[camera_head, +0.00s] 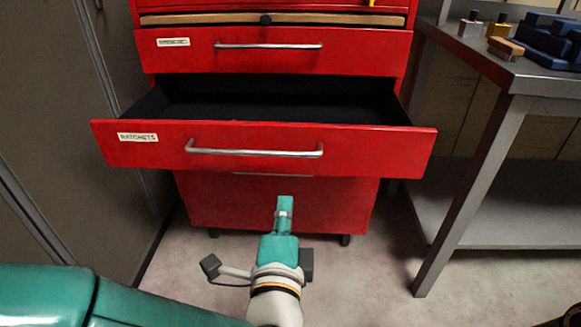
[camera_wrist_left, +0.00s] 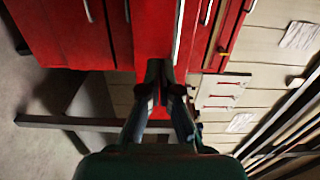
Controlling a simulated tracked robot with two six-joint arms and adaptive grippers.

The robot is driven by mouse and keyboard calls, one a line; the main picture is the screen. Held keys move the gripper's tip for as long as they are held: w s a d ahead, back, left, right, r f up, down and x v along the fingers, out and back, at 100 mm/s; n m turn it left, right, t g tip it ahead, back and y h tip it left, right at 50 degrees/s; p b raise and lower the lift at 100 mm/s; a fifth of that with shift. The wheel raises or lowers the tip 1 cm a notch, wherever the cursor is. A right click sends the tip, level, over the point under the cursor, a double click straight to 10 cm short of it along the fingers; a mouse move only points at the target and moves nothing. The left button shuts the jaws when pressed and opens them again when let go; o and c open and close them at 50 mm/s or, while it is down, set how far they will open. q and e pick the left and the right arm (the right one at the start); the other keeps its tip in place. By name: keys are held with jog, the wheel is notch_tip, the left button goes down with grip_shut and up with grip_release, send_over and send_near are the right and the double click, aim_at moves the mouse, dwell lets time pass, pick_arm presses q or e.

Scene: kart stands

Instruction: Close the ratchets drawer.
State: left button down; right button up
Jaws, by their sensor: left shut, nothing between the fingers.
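The ratchets drawer (camera_head: 370,145) is a red drawer pulled well out of the red tool cabinet (camera_head: 290,200), with a label at its left and a metal bar handle (camera_head: 255,151). Its dark inside shows and looks empty where visible. My left gripper (camera_head: 284,202) is shut and empty. In the head view it appears below the drawer's handle, in front of the lower cabinet. In the left wrist view the closed fingers (camera_wrist_left: 160,75) point at red drawer fronts with bar handles, seen sideways. I cannot tell whether they touch.
Another labelled red drawer (camera_head: 350,50) above looks shut. A grey metal workbench (camera_head: 500,90) stands at the right with small blocks and blue items on it. A dark cabinet (camera_head: 60,120) stands close at the left. The floor (camera_head: 380,270) in front is clear.

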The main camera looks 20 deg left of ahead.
pick_arm(q)
jog(key=p, duration=0.9)
send_near(289, 163)
notch_tip(289, 163, up, 3)
jog(key=b+x, duration=0.1)
jog(key=x, duration=0.2)
jog(key=f+b+x, duration=0.1)
jog(key=x, duration=0.2)
jog(key=shift+w+f, duration=0.1)
jog(key=shift+w, duration=0.55)
